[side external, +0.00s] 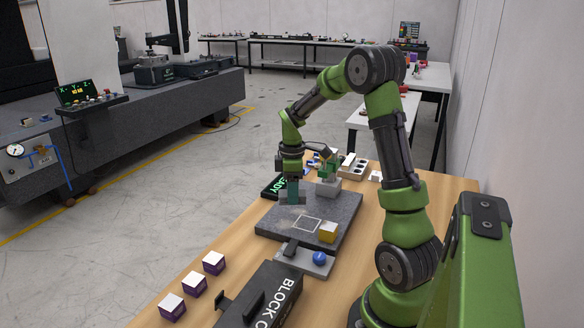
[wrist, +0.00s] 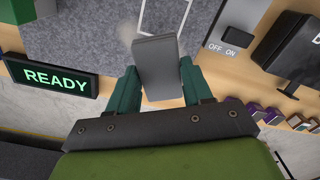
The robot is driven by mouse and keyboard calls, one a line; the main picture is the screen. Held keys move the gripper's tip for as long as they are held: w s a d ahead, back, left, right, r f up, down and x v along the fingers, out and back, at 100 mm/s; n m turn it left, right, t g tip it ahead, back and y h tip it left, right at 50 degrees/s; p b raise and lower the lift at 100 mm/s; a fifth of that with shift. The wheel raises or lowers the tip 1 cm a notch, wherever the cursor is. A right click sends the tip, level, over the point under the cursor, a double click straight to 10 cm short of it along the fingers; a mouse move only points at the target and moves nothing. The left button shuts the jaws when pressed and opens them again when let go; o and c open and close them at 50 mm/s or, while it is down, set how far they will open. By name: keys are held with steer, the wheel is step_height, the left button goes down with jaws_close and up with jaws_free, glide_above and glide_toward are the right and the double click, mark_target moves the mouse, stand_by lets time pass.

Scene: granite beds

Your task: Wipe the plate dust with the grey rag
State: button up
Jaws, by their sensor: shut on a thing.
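My gripper (side external: 291,196) is shut on the grey rag (wrist: 156,52), which shows as a folded grey pad between the green fingers in the wrist view. The gripper points down over the far left part of the speckled grey granite plate (side external: 340,212). Whether the rag touches the plate is hard to tell. The plate also fills the upper part of the wrist view (wrist: 85,35). A faint pale dust smudge (wrist: 126,30) shows on it, just beside the rag's upper left corner. A white square outline (side external: 306,224) is marked on the plate.
A yellow and white block (side external: 328,233) stands at the plate's near right corner. A READY sign (wrist: 56,79) is beside the plate. Several purple and white blocks (side external: 213,263) stand at the near left.

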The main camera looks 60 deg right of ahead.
steer(key=n, duration=0.2)
steer(key=w+n, duration=0.1)
steer(key=n, duration=0.3)
steer(key=shift+w+d+f+n, duration=0.1)
steer(key=shift+w+d+n, duration=0.2)
steer(key=shift+w+n, duration=0.1)
steer(key=n, duration=0.3)
steer(key=shift+w, duration=0.25)
steer(key=n, duration=0.2)
steer(key=shift+d+n, duration=0.1)
steer(key=shift+n, duration=0.2)
steer(key=shift+f, duration=0.4)
glide_above(290, 213)
steer(key=a, duration=0.2)
step_height(290, 213, down, 4)
steer(key=shift+d+f, duration=0.15)
steer(key=shift+f, duration=0.1)
steer(key=shift+d, duration=0.85)
steer(key=shift+f, duration=0.7)
steer(key=shift+a, duration=0.1)
